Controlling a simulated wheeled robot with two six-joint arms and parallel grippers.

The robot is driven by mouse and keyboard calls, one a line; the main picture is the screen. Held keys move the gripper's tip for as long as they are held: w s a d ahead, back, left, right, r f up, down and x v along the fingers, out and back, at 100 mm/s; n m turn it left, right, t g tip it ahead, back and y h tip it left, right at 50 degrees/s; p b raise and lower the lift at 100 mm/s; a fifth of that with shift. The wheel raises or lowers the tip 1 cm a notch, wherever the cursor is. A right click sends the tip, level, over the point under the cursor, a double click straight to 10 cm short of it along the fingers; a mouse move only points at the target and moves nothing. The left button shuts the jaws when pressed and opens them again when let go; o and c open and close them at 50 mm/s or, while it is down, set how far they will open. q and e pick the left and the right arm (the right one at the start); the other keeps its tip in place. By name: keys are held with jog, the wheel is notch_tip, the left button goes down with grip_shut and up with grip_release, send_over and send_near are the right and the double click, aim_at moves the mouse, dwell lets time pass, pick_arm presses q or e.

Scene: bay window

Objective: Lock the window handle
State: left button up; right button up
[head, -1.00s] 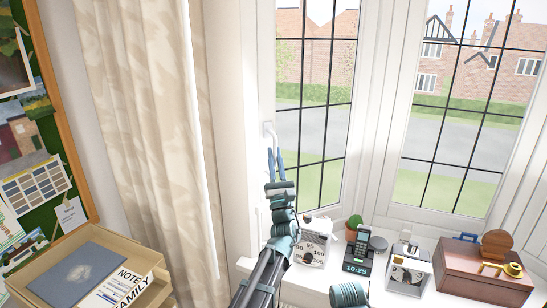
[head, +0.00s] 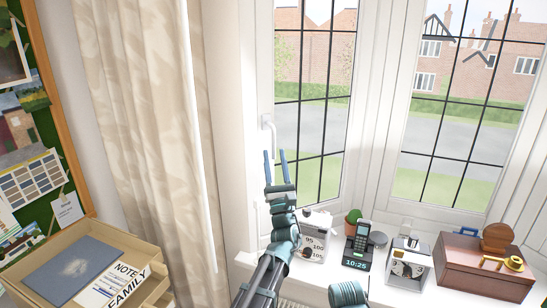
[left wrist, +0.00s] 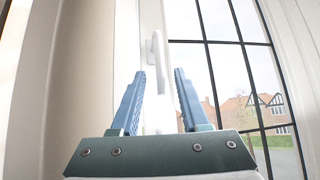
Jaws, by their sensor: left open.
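The white window handle (head: 269,133) is on the white frame at the left edge of the left window pane. Its lever points downward and looks close to upright. My left gripper (head: 274,154) is open, its two blue fingers pointing up at the lower part of the handle. In the left wrist view the handle (left wrist: 158,62) stands beyond the fingertips, in line with the gap between the fingers (left wrist: 160,72). Nothing is held. Whether a finger touches the handle, I cannot tell. My right gripper is not in view.
A beige curtain (head: 150,120) hangs left of the window. The sill holds a kitchen scale (head: 313,247), a small cactus (head: 353,217), a phone on its dock (head: 357,262), a white box-shaped device (head: 405,265) and a wooden box (head: 480,272). A wooden tray (head: 155,258) is at lower left.

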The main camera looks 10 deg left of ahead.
pick_arm(q)
jog(key=b+v, duration=0.6)
jog(key=v, duration=0.4)
jog(key=shift+s+f+b, duration=0.25)
jog(key=shift+f+b, duration=0.05)
jog(key=shift+f, duration=0.05)
jog(key=s+a+f+n+g+y, duration=0.1)
jog(key=s+a+f+n+g, duration=0.3)
jog(key=f+n+g, duration=0.55)
jog(key=s+a+f+n+g+y, duration=0.1)
jog(key=s+a+f+n+g, duration=0.2)
jog(key=a+f+n+g, duration=0.55)
jog(key=s+d+f+n+g+h, duration=0.2)
jog(key=s+d+f+n+h, duration=0.4)
jog(key=d+f, duration=0.45)
jog(key=s+d+f+n+g+h+p, duration=0.1)
jog(key=s+d+f+n+g+h, duration=0.2)
jog(key=s+d+f+h, duration=0.3)
jog(key=s+d+f+g, duration=0.1)
jog(key=s+d+f, duration=0.1)
jog(key=d, duration=0.3)
jog(key=shift+s+d+g, duration=0.3)
jog(key=shift+s+d, duration=0.1)
jog(key=shift+s, duration=0.4)
